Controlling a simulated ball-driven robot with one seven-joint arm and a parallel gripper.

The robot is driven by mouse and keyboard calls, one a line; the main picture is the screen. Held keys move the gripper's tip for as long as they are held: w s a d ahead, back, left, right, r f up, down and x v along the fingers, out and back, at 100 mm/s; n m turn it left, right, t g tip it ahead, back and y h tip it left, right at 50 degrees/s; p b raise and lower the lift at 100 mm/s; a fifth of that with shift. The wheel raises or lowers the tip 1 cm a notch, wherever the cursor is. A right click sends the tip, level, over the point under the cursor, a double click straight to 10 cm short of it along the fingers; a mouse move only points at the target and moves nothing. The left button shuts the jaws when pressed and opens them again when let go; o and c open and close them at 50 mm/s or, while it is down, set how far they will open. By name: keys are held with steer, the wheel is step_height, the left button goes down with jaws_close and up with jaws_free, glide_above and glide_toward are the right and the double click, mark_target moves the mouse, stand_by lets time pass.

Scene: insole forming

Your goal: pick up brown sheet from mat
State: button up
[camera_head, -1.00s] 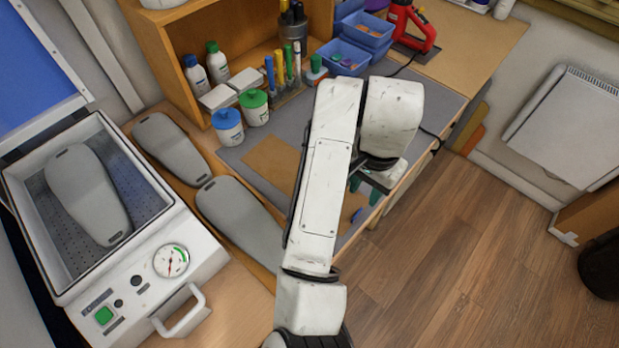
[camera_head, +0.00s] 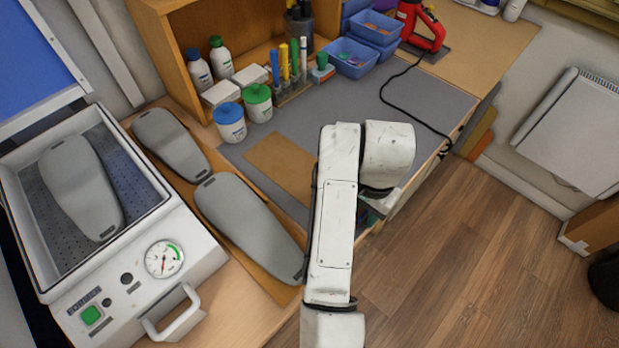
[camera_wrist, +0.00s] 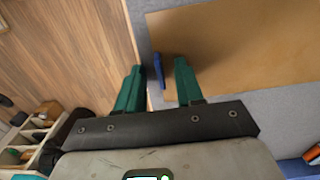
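The brown sheet (camera_head: 282,164) lies flat on the grey mat (camera_head: 345,100) in the head view, its right part hidden behind my arm. In the wrist view the sheet (camera_wrist: 245,40) fills the upper right, on the mat (camera_wrist: 275,108). My gripper (camera_wrist: 158,72) has green fingers, spread apart. The right finger overlaps the sheet's near left corner in the picture; the left finger is over the bench edge and floor. I cannot tell its height above the sheet. In the head view the gripper (camera_head: 370,216) is mostly hidden by my arm.
A small blue item (camera_wrist: 159,71) lies at the sheet's left edge, between the fingers in the picture. Lidded jars (camera_head: 258,103), pens (camera_head: 290,68) and blue bins (camera_head: 350,57) stand behind. A black cable (camera_head: 395,92) crosses the mat. Grey insole forms (camera_head: 245,222) lie left.

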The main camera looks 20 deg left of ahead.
jaws_close()
steer(key=shift+r, duration=0.1)
stand_by(0.5)
